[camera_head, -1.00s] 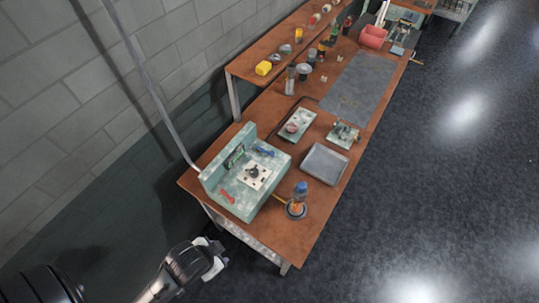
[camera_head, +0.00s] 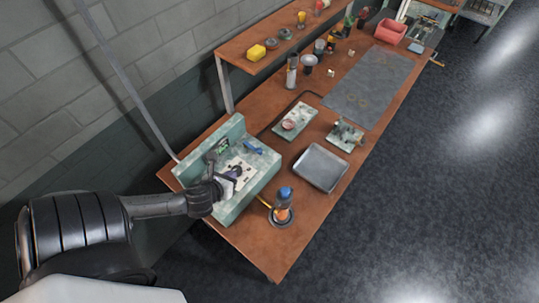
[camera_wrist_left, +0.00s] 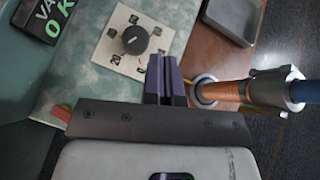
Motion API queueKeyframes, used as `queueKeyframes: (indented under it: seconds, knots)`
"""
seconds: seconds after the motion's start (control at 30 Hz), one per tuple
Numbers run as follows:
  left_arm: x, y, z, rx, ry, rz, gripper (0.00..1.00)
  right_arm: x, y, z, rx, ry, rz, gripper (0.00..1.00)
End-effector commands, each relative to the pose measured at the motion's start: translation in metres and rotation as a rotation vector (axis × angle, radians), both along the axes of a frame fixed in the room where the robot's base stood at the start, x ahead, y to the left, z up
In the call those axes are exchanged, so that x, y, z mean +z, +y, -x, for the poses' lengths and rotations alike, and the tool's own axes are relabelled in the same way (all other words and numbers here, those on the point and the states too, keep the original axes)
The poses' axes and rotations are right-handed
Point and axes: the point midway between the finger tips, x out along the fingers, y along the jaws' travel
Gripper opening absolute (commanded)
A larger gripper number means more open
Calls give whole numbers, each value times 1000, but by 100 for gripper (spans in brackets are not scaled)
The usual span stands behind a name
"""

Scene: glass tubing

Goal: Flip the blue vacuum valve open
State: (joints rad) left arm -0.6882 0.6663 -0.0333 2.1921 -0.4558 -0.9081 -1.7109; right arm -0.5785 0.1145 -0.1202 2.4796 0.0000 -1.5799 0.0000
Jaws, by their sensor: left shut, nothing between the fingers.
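The blue valve handle (camera_head: 253,148) lies on top of the pale green console (camera_head: 263,165), toward its far side in the head view. I do not make it out in the wrist view. My left gripper (camera_head: 237,176) is over the console's near part, beside the black dial on its white plate and apart from the blue handle. In the wrist view its purple fingers (camera_wrist_left: 165,80) are together and empty, just below the dial (camera_wrist_left: 135,40). The red handle is mostly hidden by my gripper; a red bit (camera_wrist_left: 62,112) shows at the left. My right gripper is not in view.
A burner with a blue top (camera_head: 285,193) stands right of the console; it shows close to the fingers in the wrist view (camera_wrist_left: 265,90). A grey tray (camera_head: 320,167) lies beyond it. A shelf (camera_head: 262,50) runs along the wall. A green-lettered display (camera_wrist_left: 50,15) stands on the console.

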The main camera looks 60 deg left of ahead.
Motion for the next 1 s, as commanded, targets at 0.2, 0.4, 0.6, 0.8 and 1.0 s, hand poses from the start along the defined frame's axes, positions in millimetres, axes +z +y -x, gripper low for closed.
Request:
queueKeyframes:
  seconds: [0.2, 0.4, 0.6, 0.8, 1.0]
  knots:
    - [-4, 7, -4, -88, 24, -102, 0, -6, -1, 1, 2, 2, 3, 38]
    - [-3, 7, -4, -96, 26, -112, 0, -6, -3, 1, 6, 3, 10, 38]
    - [-4, 8, -5, -95, 25, -110, 0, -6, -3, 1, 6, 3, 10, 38]
    - [-12, 14, -17, -92, 23, -111, 0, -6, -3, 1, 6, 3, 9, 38]
    - [-31, 27, -44, -92, 22, -109, 0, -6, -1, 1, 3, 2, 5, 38]
